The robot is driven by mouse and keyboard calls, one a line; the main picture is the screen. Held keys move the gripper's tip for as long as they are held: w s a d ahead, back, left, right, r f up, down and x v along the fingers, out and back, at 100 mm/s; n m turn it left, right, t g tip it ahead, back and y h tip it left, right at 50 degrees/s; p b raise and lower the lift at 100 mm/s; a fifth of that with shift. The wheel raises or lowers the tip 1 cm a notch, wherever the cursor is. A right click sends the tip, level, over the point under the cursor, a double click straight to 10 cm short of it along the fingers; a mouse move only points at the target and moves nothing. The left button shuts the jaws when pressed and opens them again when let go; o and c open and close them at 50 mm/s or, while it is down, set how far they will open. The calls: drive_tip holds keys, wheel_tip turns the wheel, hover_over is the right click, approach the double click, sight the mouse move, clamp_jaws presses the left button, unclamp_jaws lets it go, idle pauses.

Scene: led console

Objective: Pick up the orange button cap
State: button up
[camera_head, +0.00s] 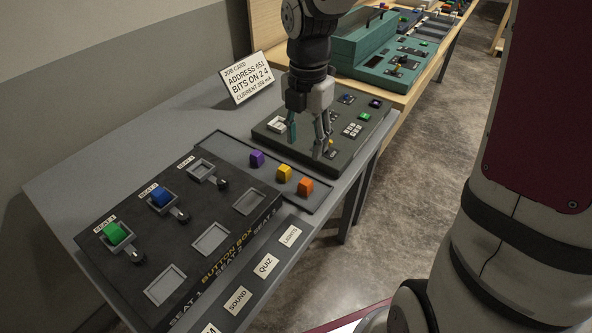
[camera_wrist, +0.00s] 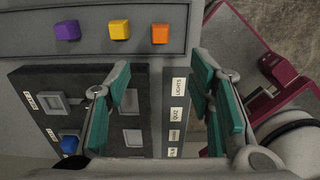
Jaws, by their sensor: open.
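The orange button cap (camera_head: 305,187) is a small block at the right end of a grey tray (camera_head: 220,150), beside a yellow cap (camera_head: 284,173) and a purple cap (camera_head: 257,159). In the wrist view the orange cap (camera_wrist: 160,34) is near the top, ahead of my fingers, with the yellow cap (camera_wrist: 119,29) and purple cap (camera_wrist: 68,31) to its left. My gripper (camera_head: 308,140) is open and empty, pointing down over the console panel behind the tray. Its teal-padded fingers (camera_wrist: 165,105) are spread wide apart, and the orange cap is not between them.
The black button box (camera_head: 178,232) stands in front of the tray, with a green cap (camera_head: 114,233) and a blue cap (camera_head: 161,197) in seats. A job card (camera_head: 247,80) stands at the back. A console panel (camera_head: 347,147) lies below my gripper. A teal case (camera_head: 365,45) is farther back.

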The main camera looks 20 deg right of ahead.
hover_over(306, 181)
drive_tip(key=f, duration=0.5)
drive_tip(key=f+b, duration=0.1)
drive_tip(key=f, duration=0.1)
drive_tip(key=shift+s+a+f, duration=0.2)
drive_tip(key=shift+a+f, duration=0.05)
drive_tip(key=shift+f, duration=0.05)
drive_tip(key=shift+w+d+f, duration=0.1)
drive_tip(key=shift+f, duration=1.25)
drive_tip(key=shift+w+d+f, duration=0.1)
drive_tip(key=shift+f, duration=1.2)
drive_tip(key=shift+c, duration=0.3)
drive_tip(key=c, duration=1.1)
